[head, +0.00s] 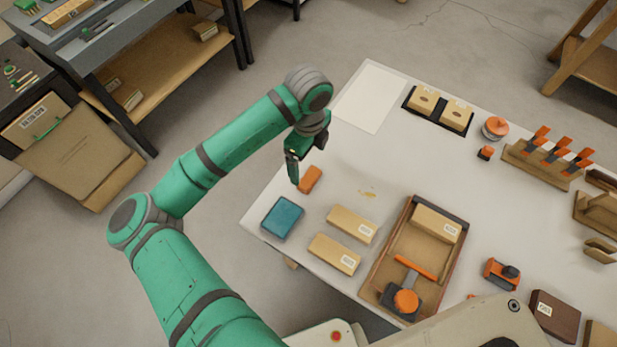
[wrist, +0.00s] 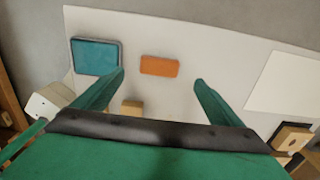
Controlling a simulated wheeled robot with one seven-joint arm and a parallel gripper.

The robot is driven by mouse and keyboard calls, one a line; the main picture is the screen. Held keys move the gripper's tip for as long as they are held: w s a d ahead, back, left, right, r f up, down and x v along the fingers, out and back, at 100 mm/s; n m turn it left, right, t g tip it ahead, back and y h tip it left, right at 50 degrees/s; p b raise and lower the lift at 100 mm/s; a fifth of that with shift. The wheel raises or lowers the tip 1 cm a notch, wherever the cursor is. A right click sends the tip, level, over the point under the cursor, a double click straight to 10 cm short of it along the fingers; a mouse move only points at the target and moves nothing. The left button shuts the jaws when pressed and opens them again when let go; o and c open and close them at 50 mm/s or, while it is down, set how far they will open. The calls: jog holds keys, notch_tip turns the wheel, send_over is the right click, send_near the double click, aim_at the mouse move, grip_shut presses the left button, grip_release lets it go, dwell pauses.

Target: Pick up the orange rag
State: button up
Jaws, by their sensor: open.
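The orange rag (head: 311,179) is a small folded block lying flat on the white table, near its left edge. In the wrist view the orange rag (wrist: 160,66) lies beyond and between the two fingertips. My gripper (head: 294,178) hangs just left of the rag in the head view, pointing down. In the wrist view my gripper (wrist: 160,77) has its two green fingers wide apart with nothing between them. I cannot tell its exact height above the table. A blue-teal folded cloth (head: 283,217) lies near the rag, and it also shows in the wrist view (wrist: 95,56).
Two tan labelled boxes (head: 352,224) (head: 334,254) lie on the table below the rag. A wooden tray (head: 375,270) with an orange-handled item stands right of them. A white sheet (head: 369,97) lies flat at the back. The table middle is mostly clear.

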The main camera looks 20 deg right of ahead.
aim_at(309, 177)
jog(key=shift+s+d+f, duration=0.1)
jog(key=shift+f, duration=2.05)
jog(key=shift+s+f, duration=0.1)
jog(key=shift+f, duration=2)
jog(key=c, duration=1.1)
